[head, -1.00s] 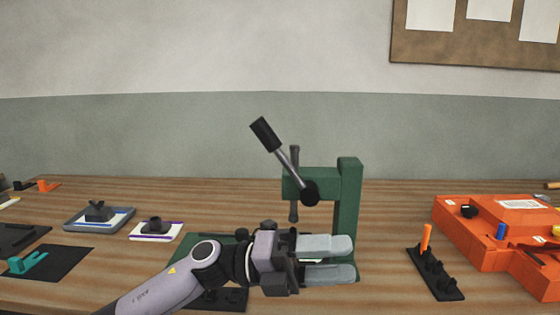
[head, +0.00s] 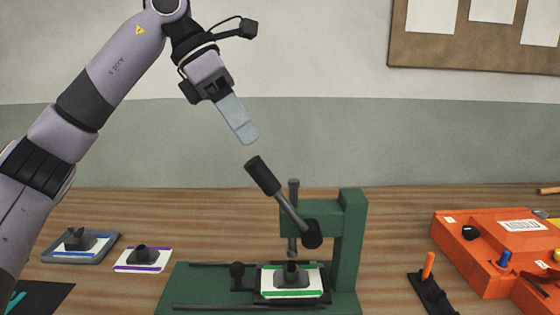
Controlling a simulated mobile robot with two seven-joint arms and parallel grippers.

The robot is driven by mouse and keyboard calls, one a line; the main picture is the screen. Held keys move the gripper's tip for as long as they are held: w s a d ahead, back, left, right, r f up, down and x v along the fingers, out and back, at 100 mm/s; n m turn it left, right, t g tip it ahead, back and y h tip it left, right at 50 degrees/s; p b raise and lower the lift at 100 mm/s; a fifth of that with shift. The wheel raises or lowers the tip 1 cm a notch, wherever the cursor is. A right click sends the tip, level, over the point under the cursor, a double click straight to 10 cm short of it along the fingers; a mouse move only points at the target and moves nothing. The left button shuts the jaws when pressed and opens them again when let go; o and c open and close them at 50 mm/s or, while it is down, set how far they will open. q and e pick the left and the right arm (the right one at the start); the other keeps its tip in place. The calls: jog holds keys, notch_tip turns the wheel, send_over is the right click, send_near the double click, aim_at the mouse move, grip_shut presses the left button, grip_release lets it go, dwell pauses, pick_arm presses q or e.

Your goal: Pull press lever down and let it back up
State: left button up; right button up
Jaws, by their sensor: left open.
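The green press (head: 351,240) stands on the table in the middle of the head view. Its lever, a grey rod with a black grip (head: 263,176), slants up to the left from a black hub on the press head. Under the ram, a white plate with a green edge (head: 291,282) and a dark knob sits on the press base. My left gripper (head: 245,135) is open and empty, pointing down just above and left of the lever grip, apart from it in the picture. One finger largely hides the other. My right gripper is not in view.
A grey tray (head: 48,255) with a blue-edged plate and a purple-edged plate (head: 143,260) lie to the left. An orange case (head: 487,243) and a black rack with an orange peg (head: 428,265) stand to the right. Above the press is free room.

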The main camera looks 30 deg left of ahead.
aim_at(264, 177)
pick_arm(q)
jog(key=w+f, duration=0.1)
jog(key=f+y, duration=0.1)
jog(key=shift+w+a+f+g, duration=0.15)
jog(key=shift+w+f+g, duration=0.15)
jog(key=shift+w, duration=0.1)
jog(key=shift+a+f+y, duration=0.1)
jog(key=shift+f+y, duration=0.2)
jog(key=shift+f, duration=0.05)
jog(key=x, duration=0.6)
jog(key=shift+w+f, duration=0.15)
jog(key=shift+f, duration=0.25)
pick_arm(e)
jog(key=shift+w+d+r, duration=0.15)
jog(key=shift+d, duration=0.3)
pick_arm(q)
grip_shut()
